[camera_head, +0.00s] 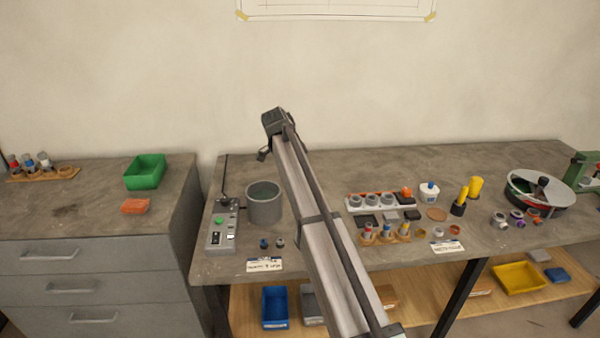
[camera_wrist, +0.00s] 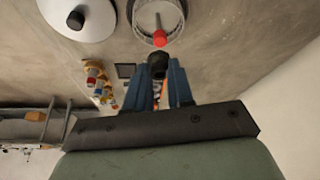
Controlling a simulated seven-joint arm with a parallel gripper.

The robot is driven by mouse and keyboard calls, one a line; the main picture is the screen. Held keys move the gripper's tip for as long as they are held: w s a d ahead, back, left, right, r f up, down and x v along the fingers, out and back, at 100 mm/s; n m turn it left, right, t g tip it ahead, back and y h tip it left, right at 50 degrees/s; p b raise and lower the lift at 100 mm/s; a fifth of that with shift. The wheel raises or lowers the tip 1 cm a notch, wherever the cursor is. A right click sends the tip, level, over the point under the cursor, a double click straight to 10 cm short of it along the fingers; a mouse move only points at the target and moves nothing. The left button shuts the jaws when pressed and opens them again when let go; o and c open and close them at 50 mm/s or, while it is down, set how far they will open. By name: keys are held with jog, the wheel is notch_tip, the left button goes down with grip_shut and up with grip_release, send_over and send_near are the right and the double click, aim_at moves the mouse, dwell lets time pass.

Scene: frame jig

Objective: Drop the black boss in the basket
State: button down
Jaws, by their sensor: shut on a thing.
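In the wrist view my gripper (camera_wrist: 160,72) has two blue fingers close together. They are shut on a small dark cylindrical piece, the black boss (camera_wrist: 157,60), at their tips. Just beyond the boss is a round, light-rimmed container (camera_wrist: 138,30), which may be the basket; a red-tipped stick (camera_wrist: 160,37) shows over it. I cannot tell the height of the boss above it. In the head view my arm crosses the middle of the bench, and my fingers and the boss cannot be made out.
In the wrist view a white disc with a black knob (camera_wrist: 76,18) lies left of the container. In the head view a grey pot (camera_head: 264,207) stands beside a control box (camera_head: 222,228). A round dish (camera_head: 520,198) and several small parts occupy the right. A green bin (camera_head: 145,172) sits left.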

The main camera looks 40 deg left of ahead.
jog(key=shift+f, duration=0.15)
jog(key=shift+f, duration=4.35)
jog(key=c, duration=0.9)
grip_release()
jog(key=shift+o, duration=0.7)
jog(key=shift+r, duration=0.2)
jog(key=shift+r, duration=3.85)
